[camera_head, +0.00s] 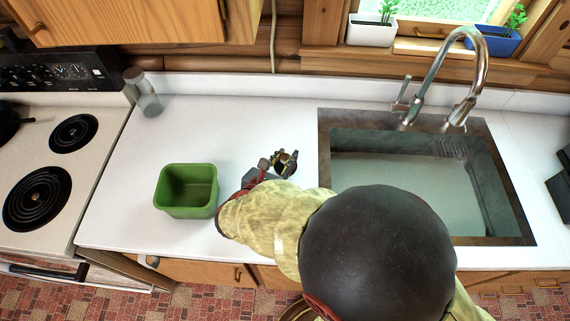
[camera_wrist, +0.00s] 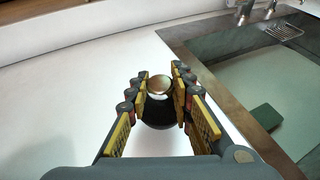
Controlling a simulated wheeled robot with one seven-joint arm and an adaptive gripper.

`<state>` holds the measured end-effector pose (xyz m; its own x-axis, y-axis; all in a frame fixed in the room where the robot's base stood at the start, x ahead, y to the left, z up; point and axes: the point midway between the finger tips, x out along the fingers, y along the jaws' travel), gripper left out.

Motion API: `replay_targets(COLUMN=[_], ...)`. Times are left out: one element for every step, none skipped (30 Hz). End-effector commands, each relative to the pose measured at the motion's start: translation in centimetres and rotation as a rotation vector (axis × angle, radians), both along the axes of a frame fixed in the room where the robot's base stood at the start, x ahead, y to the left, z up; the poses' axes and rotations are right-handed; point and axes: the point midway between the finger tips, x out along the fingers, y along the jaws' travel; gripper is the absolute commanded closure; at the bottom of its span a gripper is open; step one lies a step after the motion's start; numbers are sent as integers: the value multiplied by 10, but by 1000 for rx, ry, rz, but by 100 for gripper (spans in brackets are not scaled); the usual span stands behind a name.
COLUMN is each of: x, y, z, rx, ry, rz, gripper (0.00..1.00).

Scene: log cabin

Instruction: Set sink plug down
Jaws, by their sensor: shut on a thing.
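The sink plug (camera_wrist: 159,86) is a small round piece with a shiny metallic top and a dark lower part. My gripper (camera_head: 286,163) is shut on it, with one finger on each side, as the wrist view (camera_wrist: 159,92) shows. The gripper is over the white counter, between the green bin and the sink's left edge. In the head view the plug (camera_head: 284,160) is small and partly covered by the fingers. I cannot tell whether the plug touches the counter.
A green bin (camera_head: 187,212) stands left of my gripper. The sink (camera_head: 324,150) is to the right, with a tall faucet (camera_head: 473,95) behind it. A shaker (camera_head: 148,100) stands at the back left by the stove (camera_head: 85,185). The counter (camera_head: 225,130) behind my gripper is clear.

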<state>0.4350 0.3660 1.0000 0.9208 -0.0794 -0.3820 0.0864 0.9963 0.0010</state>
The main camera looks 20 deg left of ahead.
Motion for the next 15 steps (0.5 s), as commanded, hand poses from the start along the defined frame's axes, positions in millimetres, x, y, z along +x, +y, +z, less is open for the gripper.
replay_targets(x=[1, 1, 1, 1, 1, 1, 1, 1, 1, 1, 1, 1, 1, 1, 1], y=[1, 1, 1, 1, 1, 1, 1, 1, 1, 1, 1, 1, 1, 1, 1], z=[-10, -15, -22, -26, -30, -33, -34, -34, -33, -32, -32, -32, -32, -32, -33], rx=[-2, -2, -1, -1, -2, -2, -1, 0, 0, 1, 1, 1, 1, 1, 0], ry=[1, 1, 1, 1, 1, 1, 1, 1, 0, 0, 0, 0, 0, 0, 0], rz=[0, 0, -1, -1, 0, 0, -1, -1, 0, 0, 0, 0, 0, 0, 0], gripper=[100, 100, 100, 100, 100, 100, 100, 100, 100, 100, 100, 100, 100, 100, 100])
